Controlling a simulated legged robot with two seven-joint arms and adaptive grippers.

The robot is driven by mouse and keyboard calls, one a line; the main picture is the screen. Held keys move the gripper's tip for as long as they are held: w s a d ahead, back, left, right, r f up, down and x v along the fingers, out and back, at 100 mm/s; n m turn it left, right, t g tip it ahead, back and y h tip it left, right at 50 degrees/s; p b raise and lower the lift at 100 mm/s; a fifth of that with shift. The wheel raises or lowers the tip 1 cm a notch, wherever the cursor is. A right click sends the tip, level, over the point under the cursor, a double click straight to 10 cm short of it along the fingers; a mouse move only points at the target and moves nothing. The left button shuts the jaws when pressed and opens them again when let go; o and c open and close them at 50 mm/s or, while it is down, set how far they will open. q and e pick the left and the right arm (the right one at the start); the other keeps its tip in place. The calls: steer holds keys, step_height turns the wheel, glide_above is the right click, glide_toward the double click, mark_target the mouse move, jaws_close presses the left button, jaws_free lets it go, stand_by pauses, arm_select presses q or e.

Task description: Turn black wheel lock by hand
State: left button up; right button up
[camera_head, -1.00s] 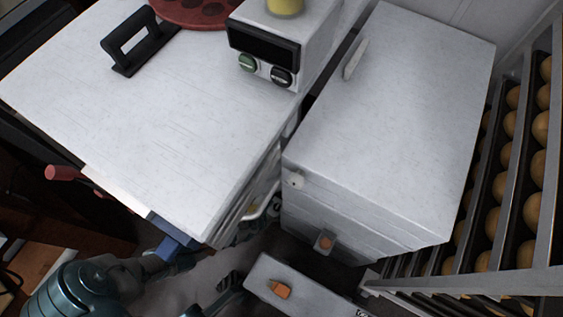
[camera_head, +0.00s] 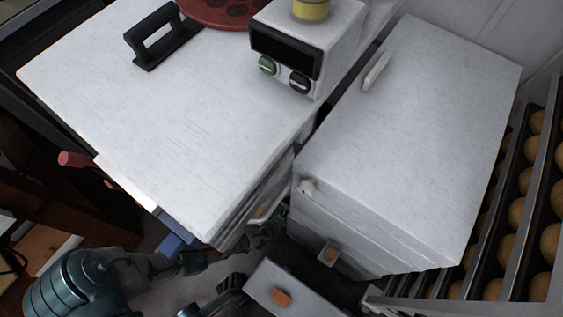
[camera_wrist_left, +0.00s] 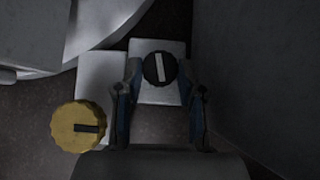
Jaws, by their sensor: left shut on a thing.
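The black wheel lock (camera_wrist_left: 159,67) is a round black knob with a white bar across its face, seen in the left wrist view. My left gripper (camera_wrist_left: 159,84) is shut on it, with one finger at each side of the knob. In the head view my left gripper (camera_head: 266,234) reaches in below the edge of the white machine (camera_head: 150,110), and the wheel lock cannot be made out there. My right gripper is not in view.
A yellow knob (camera_wrist_left: 78,127) sits left of my left gripper in the wrist view. A white box (camera_head: 410,130) stands right of the machine. A rack with round items (camera_head: 517,213) is at the far right. The gap around my left gripper is narrow.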

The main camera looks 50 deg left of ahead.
arm_select(q)
steer(key=shift+n+y, duration=0.3)
steer(key=shift+n, duration=0.1)
steer(key=o, duration=1.1)
steer(key=shift+d, duration=0.1)
steer(key=shift+o, duration=0.2)
